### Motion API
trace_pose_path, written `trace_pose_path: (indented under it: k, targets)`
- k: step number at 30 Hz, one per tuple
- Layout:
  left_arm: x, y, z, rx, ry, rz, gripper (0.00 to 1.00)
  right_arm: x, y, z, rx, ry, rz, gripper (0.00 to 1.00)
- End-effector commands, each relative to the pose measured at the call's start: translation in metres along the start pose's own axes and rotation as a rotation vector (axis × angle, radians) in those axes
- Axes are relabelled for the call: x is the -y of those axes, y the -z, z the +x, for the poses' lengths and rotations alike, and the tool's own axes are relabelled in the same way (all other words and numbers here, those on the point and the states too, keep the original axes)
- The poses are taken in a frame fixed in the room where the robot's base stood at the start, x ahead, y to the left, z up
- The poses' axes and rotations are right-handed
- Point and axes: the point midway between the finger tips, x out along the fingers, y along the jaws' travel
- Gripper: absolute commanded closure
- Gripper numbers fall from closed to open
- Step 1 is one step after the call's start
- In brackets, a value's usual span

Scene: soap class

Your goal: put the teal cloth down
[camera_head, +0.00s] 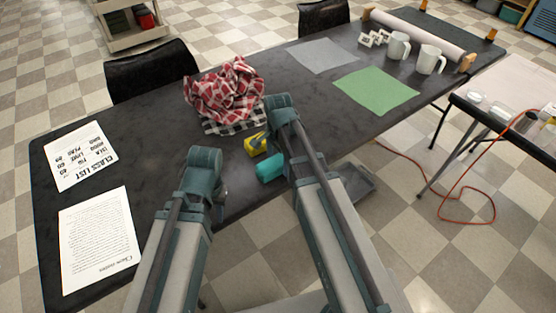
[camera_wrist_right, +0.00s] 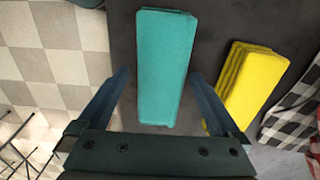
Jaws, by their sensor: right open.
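The teal cloth (camera_head: 270,168) is a folded block lying on the dark table near its front edge. In the right wrist view the teal cloth (camera_wrist_right: 165,65) lies between the two fingers of my right gripper (camera_wrist_right: 158,76), with a gap on each side. My right gripper is open and holds nothing; in the head view its fingers are mostly hidden by my right arm. My left gripper (camera_head: 221,192) is over the table's front edge, left of the teal cloth and apart from it. Its jaws are too small and dark to read.
A folded yellow cloth (camera_head: 254,146) lies just beyond the teal one. A red checked cloth (camera_head: 226,88) is heaped behind, over a black-and-white checked cloth (camera_head: 232,126). Printed sheets (camera_head: 98,240) lie at left. A green mat (camera_head: 376,92), a grey mat (camera_head: 323,55) and white mugs (camera_head: 430,59) are at right.

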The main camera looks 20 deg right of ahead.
Motion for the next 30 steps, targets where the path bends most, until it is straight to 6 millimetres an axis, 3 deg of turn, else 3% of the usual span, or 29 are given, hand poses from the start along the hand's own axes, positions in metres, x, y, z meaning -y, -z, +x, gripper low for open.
trace_pose_path:
  k: [8,24,30]
  targets:
    - [0.003,-0.002,-0.031,0.000,0.000,0.000,0.65,0.000,0.000,-0.031,0.000,0.000,0.000,0.00]
    - [0.011,-0.006,-0.110,0.000,0.000,-0.001,0.65,0.000,0.000,-0.111,0.000,0.000,0.000,0.00]
    - [0.011,-0.007,-0.120,0.000,0.000,-0.001,0.65,0.000,0.000,-0.121,0.000,0.000,0.000,0.00]
